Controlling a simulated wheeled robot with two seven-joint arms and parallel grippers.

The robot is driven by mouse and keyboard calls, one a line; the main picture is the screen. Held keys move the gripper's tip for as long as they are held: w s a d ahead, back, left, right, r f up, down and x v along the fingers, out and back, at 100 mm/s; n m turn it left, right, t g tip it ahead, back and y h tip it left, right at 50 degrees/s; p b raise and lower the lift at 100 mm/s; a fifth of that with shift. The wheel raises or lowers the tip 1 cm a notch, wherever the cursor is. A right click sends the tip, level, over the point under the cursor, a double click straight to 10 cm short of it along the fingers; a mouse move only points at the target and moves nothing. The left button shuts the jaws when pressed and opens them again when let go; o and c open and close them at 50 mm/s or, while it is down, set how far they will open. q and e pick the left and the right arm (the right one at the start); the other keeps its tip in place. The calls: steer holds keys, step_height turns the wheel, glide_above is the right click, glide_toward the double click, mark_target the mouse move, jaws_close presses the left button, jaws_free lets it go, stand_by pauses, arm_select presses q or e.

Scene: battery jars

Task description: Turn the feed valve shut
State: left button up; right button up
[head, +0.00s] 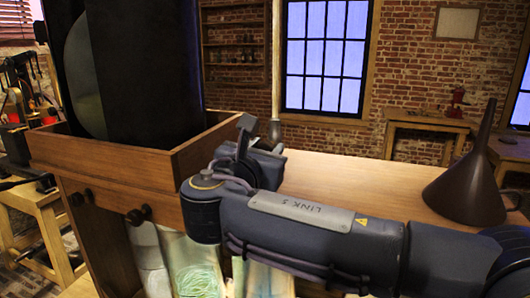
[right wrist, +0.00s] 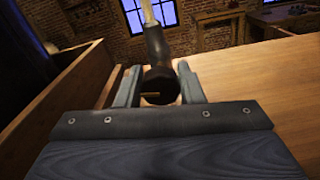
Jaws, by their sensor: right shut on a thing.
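The feed valve shows in the right wrist view as a dark round knob (right wrist: 159,82) with a short yellow mark lying level across it. It sits at the lower end of a grey fitting (right wrist: 156,42) on a pale upright pipe (right wrist: 149,12). My right gripper (right wrist: 158,90) is shut on the knob, one finger on each side. In the head view my right gripper (head: 247,140) is beside the wooden box's right corner, and the knob is hard to make out there. My left gripper is not in view.
An open wooden box (head: 120,155) with tall dark panels (head: 150,70) stands at left. A dark funnel (head: 468,175) stands on the wooden top (head: 350,180) at right. Glass jars (head: 195,262) sit below, one with pale green strands. The wooden top behind my right arm is mostly clear.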

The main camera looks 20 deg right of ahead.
steer(key=m+b, duration=0.1)
steer(key=m, duration=0.2)
steer(key=m+b, duration=0.1)
steer(key=shift+f+b, duration=0.25)
steer(key=shift+b, duration=0.1)
steer(key=m+b, duration=0.2)
steer(key=m, duration=0.2)
steer(key=m+b, duration=0.3)
steer(key=m, duration=0.1)
steer(key=shift+s+f+m, duration=0.1)
steer(key=shift+m, duration=0.2)
steer(key=shift+d+m+b, duration=0.1)
steer(key=shift+m+b, duration=1.1)
steer(key=shift+m, duration=0.6)
steer(key=o, duration=0.9)
steer(key=shift+o, duration=0.2)
